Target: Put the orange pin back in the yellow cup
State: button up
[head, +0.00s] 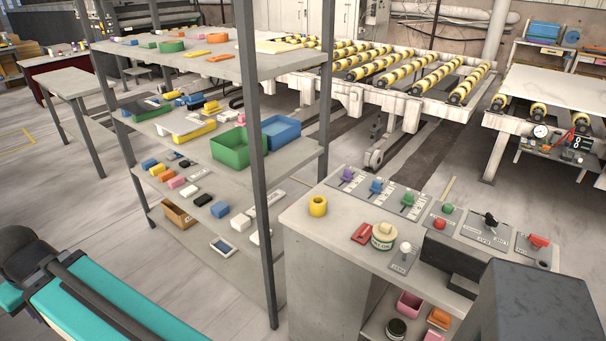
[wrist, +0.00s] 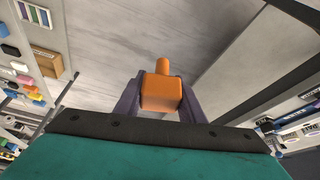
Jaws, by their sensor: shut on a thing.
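My gripper (wrist: 162,97) shows in the wrist view, with its two dark fingers shut on the orange pin (wrist: 162,92). The pin has a blocky body between the fingers and a narrower round end pointing away from my gripper. In the head view the yellow cup (head: 318,206) stands upright on the left part of the grey stone slab top (head: 340,228). My gripper and the pin do not show in the head view; only part of my teal arm is at the lower left.
A red block (head: 362,233), a round tin (head: 384,236) and several coloured knobs on plates, such as a purple one (head: 347,175), stand near the cup. A tall shelf (head: 262,180) with bins and small blocks is left of the slab. Open floor lies below the pin.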

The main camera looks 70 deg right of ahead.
jog(key=shift+d, duration=0.2)
jog(key=shift+w+d, duration=0.1)
jog(key=shift+d, duration=0.5)
jog(key=s+d+r+m+g+h, duration=0.15)
jog(key=d+m, duration=0.25)
jog(key=d, duration=0.9)
jog(key=s+d+m+h, duration=0.1)
jog(key=s+d+m, duration=0.2)
jog(key=d, duration=1)
jog(key=s+d+m+h, duration=0.1)
jog(key=s+d+m, duration=0.25)
jog(key=d, duration=0.95)
jog(key=s+d+r+m+g, duration=0.2)
jog(key=s+d+m, duration=0.8)
jog(key=s+d, duration=1.9)
jog(key=shift+s+r+g+h, duration=0.2)
jog(key=shift+s+g+h, duration=0.25)
jog(key=shift+s+g, duration=0.55)
jog(key=shift+a+m, duration=0.15)
jog(key=shift+m, duration=0.1)
